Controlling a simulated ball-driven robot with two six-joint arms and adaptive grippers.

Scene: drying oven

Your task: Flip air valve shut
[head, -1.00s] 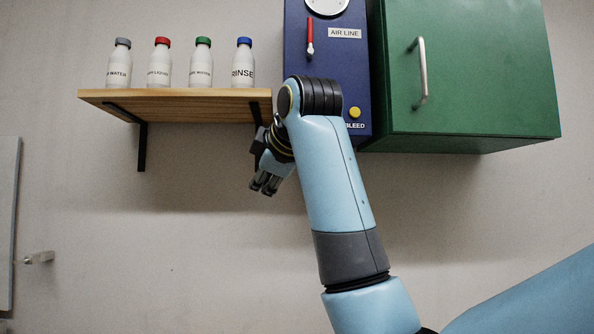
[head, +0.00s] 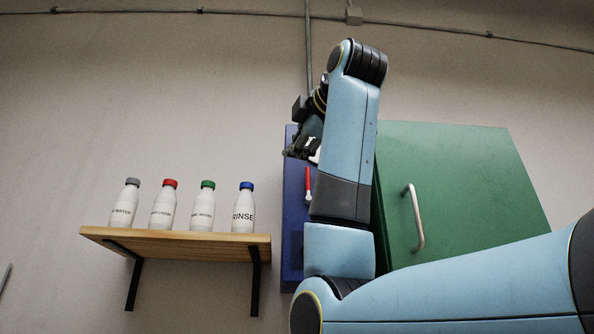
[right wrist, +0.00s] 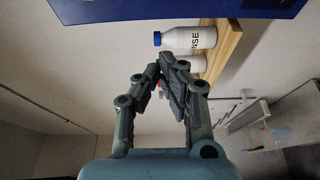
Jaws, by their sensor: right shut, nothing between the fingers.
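The air valve is a red lever (head: 308,186) on the blue air-line panel (head: 292,225). That view shows the blue panel (right wrist: 205,9) along the top edge, but not clearly the lever. My left gripper is out of view.
A wooden shelf (head: 180,244) left of the panel holds several white bottles, including the RINSE bottle (head: 243,212). A green cabinet (head: 465,190) with a handle (head: 414,218) is on the right. The wall above is mostly free, with a thin conduit (head: 308,60).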

